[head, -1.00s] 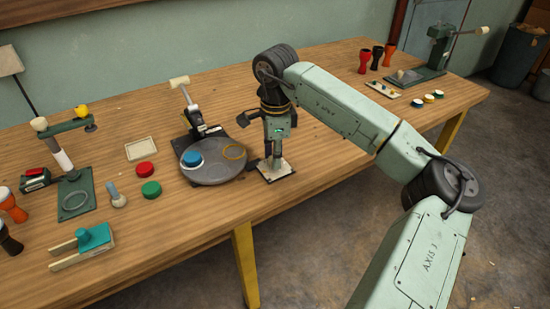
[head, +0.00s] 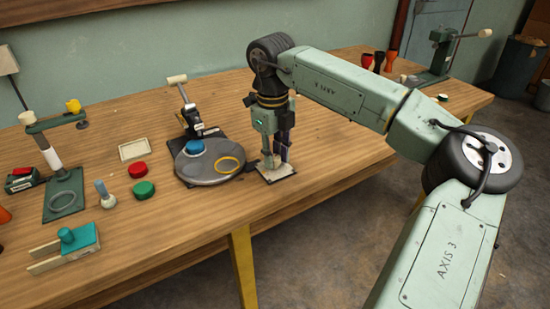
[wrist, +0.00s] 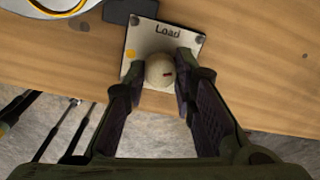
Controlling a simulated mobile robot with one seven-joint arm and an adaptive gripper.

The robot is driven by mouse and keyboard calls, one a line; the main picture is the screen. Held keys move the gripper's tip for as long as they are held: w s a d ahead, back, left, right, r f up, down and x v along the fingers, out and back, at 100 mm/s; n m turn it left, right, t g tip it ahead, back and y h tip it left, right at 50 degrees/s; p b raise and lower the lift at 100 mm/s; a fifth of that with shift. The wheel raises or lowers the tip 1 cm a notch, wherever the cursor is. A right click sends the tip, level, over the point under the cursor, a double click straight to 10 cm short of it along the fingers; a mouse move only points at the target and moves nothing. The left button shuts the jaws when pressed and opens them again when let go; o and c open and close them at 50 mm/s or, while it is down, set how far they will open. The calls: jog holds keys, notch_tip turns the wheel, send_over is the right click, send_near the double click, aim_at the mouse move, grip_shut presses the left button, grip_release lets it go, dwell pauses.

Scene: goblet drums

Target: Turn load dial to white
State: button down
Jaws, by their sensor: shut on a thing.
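The load dial is a cream round knob (wrist: 158,70) with a small red mark on its right side. It stands on a pale square plate (wrist: 150,42) lettered "Load". An orange-yellow dot (wrist: 131,54) shows at the plate's left edge, and dark dots sit near its far corners. My gripper (wrist: 160,82) is shut on the knob, with one finger on each side. In the head view my gripper (head: 277,163) points straight down at the plate (head: 282,174), and its fingers hide the knob. I cannot make out a white mark.
Red and green discs lie farther left. The table's front edge is close to the plate.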

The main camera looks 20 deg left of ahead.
jog(key=m+b, duration=0.1)
jog(key=m, duration=0.3)
jog(key=shift+m, duration=0.3)
dwell(0.3)
jog(key=c, duration=1.3)
grip_release()
jog(key=r, duration=1.2)
jog(key=shift+s+a, duration=0.2)
